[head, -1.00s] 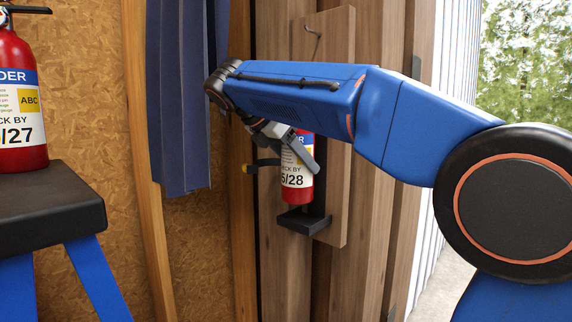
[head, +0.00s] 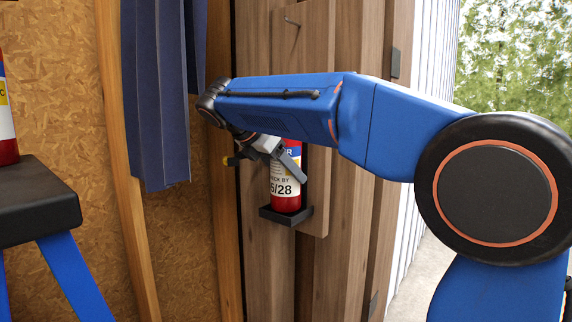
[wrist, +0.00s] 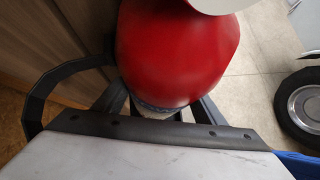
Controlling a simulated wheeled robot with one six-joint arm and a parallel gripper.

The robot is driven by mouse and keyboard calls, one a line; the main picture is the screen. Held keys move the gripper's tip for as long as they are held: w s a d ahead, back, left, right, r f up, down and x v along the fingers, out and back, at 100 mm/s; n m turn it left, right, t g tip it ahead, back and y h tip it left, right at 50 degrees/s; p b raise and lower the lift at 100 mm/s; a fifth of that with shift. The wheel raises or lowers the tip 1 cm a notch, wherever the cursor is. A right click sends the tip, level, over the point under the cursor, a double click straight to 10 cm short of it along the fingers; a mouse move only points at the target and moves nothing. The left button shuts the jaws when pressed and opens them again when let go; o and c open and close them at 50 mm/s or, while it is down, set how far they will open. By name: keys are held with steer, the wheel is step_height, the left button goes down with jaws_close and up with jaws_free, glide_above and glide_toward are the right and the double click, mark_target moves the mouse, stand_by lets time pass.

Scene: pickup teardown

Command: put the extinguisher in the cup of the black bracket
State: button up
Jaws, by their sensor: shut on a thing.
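The extinguisher (head: 285,188) is a red cylinder with a white label reading "5/28"; it stands upright before the wooden board. My gripper (head: 284,160) is shut on its upper part, which is mostly hidden behind my arm. In the wrist view the red body (wrist: 180,50) fills the top middle, between the fingers. The black bracket's cup (head: 285,217) is at the board's foot. The extinguisher's base is at the cup, its lowest edge hidden by the front rim; I cannot tell whether it rests on the floor of the cup.
A second red extinguisher (head: 6,125) stands on a black-topped stool (head: 40,205) with blue legs at the left. A dark blue curtain (head: 158,90) hangs left of the bracket. A hook (head: 292,21) is on the board (head: 318,180) above. A tyre (wrist: 302,108) shows in the wrist view.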

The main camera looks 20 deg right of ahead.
steer(key=shift+w+d+f, duration=0.1)
steer(key=shift+d+f, duration=0.05)
steer(key=shift+f, duration=0.55)
steer(key=o, duration=2.1)
steer(key=shift+f, duration=0.2)
steer(key=shift+r, duration=0.1)
steer(key=v, duration=1.2)
